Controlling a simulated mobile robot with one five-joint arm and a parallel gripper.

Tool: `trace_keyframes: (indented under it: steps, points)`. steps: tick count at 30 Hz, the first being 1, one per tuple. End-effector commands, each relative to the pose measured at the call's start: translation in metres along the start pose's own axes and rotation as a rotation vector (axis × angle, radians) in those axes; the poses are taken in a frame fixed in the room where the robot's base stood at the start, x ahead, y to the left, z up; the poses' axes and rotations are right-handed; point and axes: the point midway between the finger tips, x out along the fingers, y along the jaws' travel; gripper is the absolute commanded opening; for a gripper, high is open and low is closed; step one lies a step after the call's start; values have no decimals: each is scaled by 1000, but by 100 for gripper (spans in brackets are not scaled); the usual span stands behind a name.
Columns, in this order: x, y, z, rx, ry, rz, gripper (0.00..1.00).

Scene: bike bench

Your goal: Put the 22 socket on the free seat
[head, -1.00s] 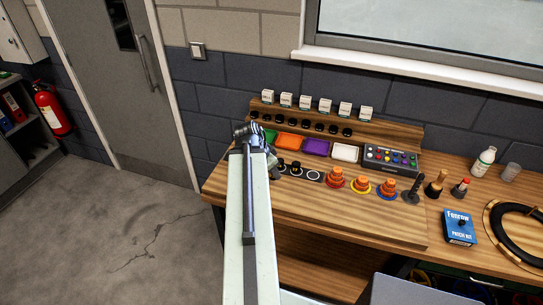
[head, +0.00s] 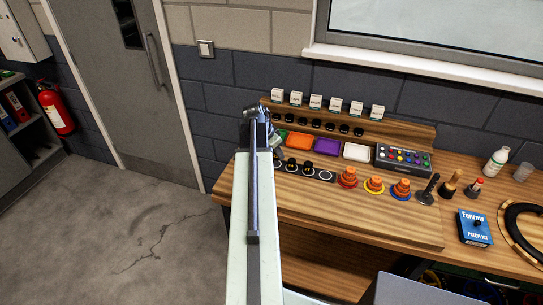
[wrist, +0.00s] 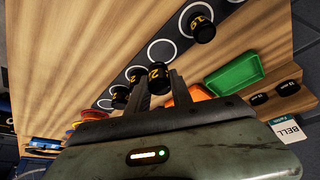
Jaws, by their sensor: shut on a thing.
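A black socket with yellow marking (wrist: 158,76) is between the fingers of my gripper (wrist: 160,88) in the wrist view, shut on it. Its number is only partly readable, beginning with a 2. It appears above the dark seat strip (wrist: 180,28), beside an empty white-ringed seat (wrist: 162,51). Another socket (wrist: 203,27) stands toward the strip's upper end, and more sit at the lower left. In the head view, the strip (head: 325,176) lies at the front left of the bench. My arm hides the strip's left end and the fingertips there.
Green (wrist: 235,76), orange (head: 299,142), purple (head: 327,146) and white (head: 356,152) trays stand behind the strip. Orange stacked parts (head: 347,177) stand to its right. A shelf with black sockets and small white boxes (head: 316,101) runs along the back. Bare wood lies in front.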

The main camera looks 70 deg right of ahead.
Motion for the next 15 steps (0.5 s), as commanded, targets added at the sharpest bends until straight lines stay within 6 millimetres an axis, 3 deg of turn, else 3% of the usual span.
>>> trace_keyframes:
  steps: [2,4,7,15]
  points:
    - [5,-9,-6,0,0,0,0]
    - [25,-5,2,3,0,1,0]
    - [40,-4,9,3,0,1,0]
    - [34,-8,12,-5,0,-2,0]
